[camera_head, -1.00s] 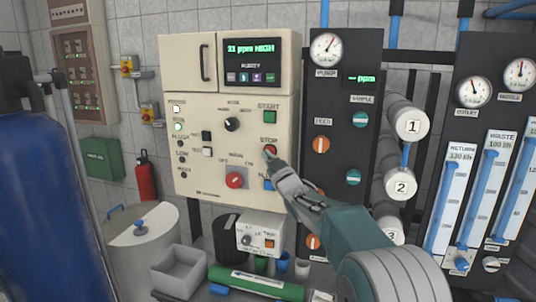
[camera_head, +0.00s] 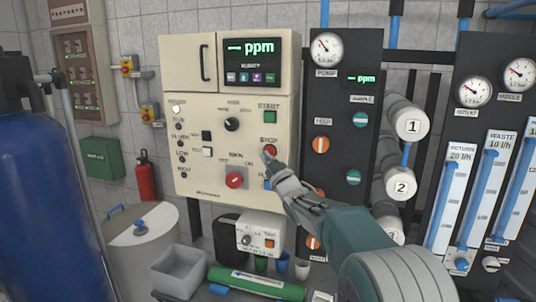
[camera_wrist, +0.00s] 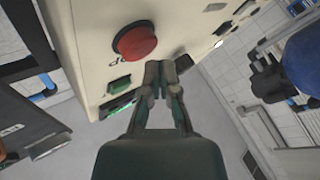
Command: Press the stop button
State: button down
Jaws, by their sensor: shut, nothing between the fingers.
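The red stop button (camera_head: 270,151) sits on the cream control panel (camera_head: 205,112), below the green start button (camera_head: 270,117). My gripper (camera_head: 268,160) is shut and empty, its tip just below the stop button in the head view and partly overlapping its lower edge. In the wrist view the red button (camera_wrist: 137,42) is large, and my shut fingertips (camera_wrist: 161,68) are beside it, close to the panel. I cannot tell whether they touch it. The panel display (camera_head: 252,60) shows dashes and "ppm".
A red rotary switch (camera_head: 234,180) and a black knob (camera_head: 231,124) are on the same panel. A dark panel with gauges and valves (camera_head: 340,105) stands just right. Below are a grey bin (camera_head: 180,270) and a green cylinder (camera_head: 256,284).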

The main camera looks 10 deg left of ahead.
jog(key=shift+s, duration=0.1)
jog(key=s, duration=0.2)
jog(key=s+a, duration=0.1)
jog(key=s, duration=0.2)
dwell(0.6)
jog(key=s+d+f+m+g+h, duration=0.2)
jog(key=s+d+m+g+h, duration=0.2)
jog(key=s+d+m+h, duration=0.8)
jog(key=s+d+f+g, duration=0.3)
jog(key=s+d+f, duration=0.1)
jog(key=s, duration=0.6)
jog(key=s+d+f+g, duration=0.2)
jog(key=s+d+f, duration=0.2)
jog(key=s, duration=0.6)
jog(key=s+d+f+g, duration=0.3)
jog(key=s+d+f, duration=0.2)
jog(key=s, duration=0.5)
jog(key=shift+s+f+g+y, duration=0.2)
jog(key=shift+g+y, duration=0.1)
